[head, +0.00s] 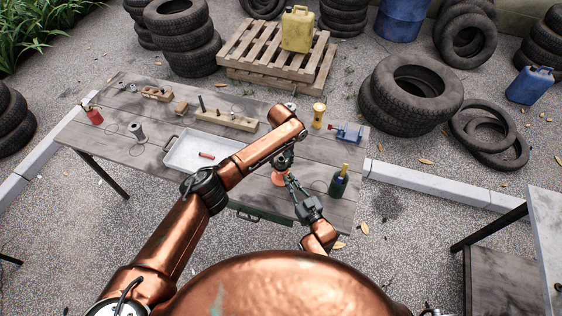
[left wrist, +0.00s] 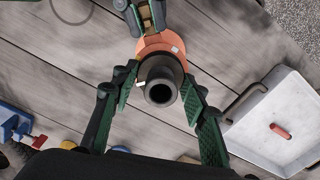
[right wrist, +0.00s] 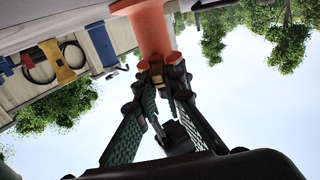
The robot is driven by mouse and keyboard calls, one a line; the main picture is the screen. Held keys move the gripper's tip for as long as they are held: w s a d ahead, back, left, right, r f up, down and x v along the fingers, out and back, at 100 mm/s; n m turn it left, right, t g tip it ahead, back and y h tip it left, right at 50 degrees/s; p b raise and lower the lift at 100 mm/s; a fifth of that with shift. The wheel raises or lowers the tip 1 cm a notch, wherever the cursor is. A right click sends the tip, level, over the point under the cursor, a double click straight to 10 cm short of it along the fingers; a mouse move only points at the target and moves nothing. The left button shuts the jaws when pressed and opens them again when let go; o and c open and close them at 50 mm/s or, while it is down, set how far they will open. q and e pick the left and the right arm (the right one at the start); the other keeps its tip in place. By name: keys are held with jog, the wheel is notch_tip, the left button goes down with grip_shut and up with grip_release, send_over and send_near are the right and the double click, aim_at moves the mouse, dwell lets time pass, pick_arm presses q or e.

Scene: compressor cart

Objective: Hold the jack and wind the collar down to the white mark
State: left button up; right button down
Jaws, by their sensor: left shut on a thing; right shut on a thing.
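The orange jack (head: 279,178) stands on the table's right part, largely hidden in the head view by my grippers. In the left wrist view I look down on its dark round collar (left wrist: 160,80) with an open bore, above an orange flange (left wrist: 150,45). A small white patch (left wrist: 174,49) shows on the flange. My left gripper (left wrist: 161,88) is shut on the collar from above, one finger on each side. My right gripper (right wrist: 160,80) is shut on the jack's orange body (right wrist: 150,30), lower down. The contact faces are partly hidden.
A white tray (head: 178,163) with a red cylinder (head: 207,155) lies left of the jack. A dark bottle (head: 339,182) stands close on the right. A blue vise (head: 348,132), a yellow lantern-like thing (head: 318,114) and a wooden peg block (head: 228,119) are behind.

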pick_arm(q)
jog(key=m, duration=0.7)
jog(key=shift+d, duration=0.1)
jog(key=m, duration=0.8)
jog(key=shift+m, duration=0.3)
jog(key=m, duration=0.6)
jog(key=shift+s+r, duration=0.1)
jog(key=m, duration=0.6)
jog(key=shift+m, duration=0.3)
jog(key=o, duration=1.2)
jog(key=shift+s, duration=0.1)
jog(key=shift+c, duration=0.2)
